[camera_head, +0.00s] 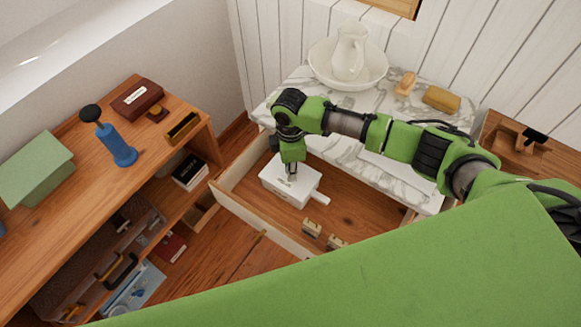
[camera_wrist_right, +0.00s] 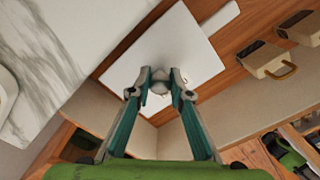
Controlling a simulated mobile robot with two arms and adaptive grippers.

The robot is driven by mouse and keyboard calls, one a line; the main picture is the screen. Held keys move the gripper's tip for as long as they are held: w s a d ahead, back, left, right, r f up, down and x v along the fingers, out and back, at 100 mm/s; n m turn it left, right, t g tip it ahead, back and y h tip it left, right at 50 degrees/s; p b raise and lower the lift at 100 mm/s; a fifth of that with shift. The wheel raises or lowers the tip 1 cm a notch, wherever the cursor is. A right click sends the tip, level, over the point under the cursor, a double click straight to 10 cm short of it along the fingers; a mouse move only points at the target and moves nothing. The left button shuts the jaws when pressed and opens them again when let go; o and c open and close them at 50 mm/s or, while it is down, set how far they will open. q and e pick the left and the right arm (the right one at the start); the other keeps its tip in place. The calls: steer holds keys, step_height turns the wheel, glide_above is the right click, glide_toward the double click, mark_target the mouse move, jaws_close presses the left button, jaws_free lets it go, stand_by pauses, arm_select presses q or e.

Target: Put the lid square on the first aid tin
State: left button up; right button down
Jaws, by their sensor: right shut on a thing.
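My right gripper (camera_head: 291,178) is inside the open drawer, above a white box shape. In the right wrist view the gripper (camera_wrist_right: 160,84) is shut on a small pale grey knob (camera_wrist_right: 159,75) at the middle of a flat white lid (camera_wrist_right: 187,42). The first aid tin (camera_head: 291,199) shows as white sides below the lid in the head view. The lid hides most of the tin, so I cannot tell whether it is seated or just above. A narrow white piece (camera_head: 320,198) sticks out at the right. My left gripper is not in view.
The drawer's front wall (camera_head: 265,233) and a marble top (camera_head: 410,178) bound the space. Two small beige blocks (camera_head: 311,228) (camera_head: 337,242) lie in the drawer. A basin (camera_head: 321,68) with a jug (camera_head: 351,50) stands behind. A wooden shelf (camera_head: 75,200) stands left.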

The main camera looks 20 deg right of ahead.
steer(key=shift+p, duration=0.35)
stand_by(0.3)
stand_by(0.4)
steer(key=c, duration=1.8)
jaws_free()
steer(key=shift+o, duration=0.5)
steer(key=o, duration=0.4)
steer(key=shift+r+p, duration=3.55)
steer(key=shift+p, duration=0.25)
